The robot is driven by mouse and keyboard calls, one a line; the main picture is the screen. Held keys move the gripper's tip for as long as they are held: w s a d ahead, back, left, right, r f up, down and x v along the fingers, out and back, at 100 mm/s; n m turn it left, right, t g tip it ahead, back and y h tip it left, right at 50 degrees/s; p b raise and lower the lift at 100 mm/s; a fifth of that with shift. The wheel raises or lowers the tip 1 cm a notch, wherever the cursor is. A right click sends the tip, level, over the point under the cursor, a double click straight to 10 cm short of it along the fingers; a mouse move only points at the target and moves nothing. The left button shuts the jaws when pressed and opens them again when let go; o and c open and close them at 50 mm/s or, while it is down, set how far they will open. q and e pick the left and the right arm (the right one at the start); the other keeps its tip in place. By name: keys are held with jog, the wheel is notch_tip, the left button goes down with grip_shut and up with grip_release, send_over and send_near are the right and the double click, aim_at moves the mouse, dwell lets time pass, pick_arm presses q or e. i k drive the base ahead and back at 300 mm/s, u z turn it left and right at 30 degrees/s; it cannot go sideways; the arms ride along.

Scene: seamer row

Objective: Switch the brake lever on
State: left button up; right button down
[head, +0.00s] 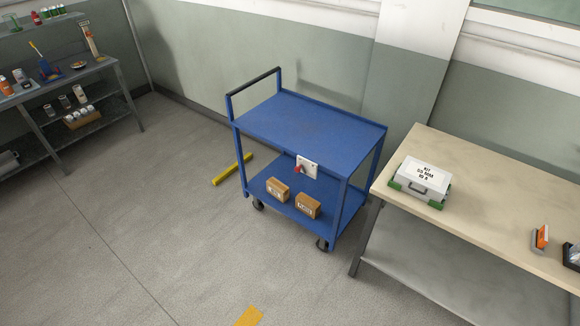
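A blue trolley (300,122) with two shelves and a push handle stands on the floor in the middle of the head view. A small white plate (308,166) is fixed at the front edge of its top shelf. A small red lever (298,169) sits at the left side of this plate and seems to point down and left. It is too small to tell its exact setting. No gripper of mine shows in the view.
Two cardboard boxes (307,206) sit on the trolley's lower shelf. A beige table (480,221) with a white and green case (421,180) stands close at the right. Shelving (70,92) with bottles and cans is at the left.

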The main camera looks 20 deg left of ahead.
aim_at(296, 169)
jog(key=u, duration=0.45)
jog(key=i, duration=0.65)
jog(key=u, duration=1.05)
jog(key=i, duration=0.25)
jog(key=u, duration=0.25)
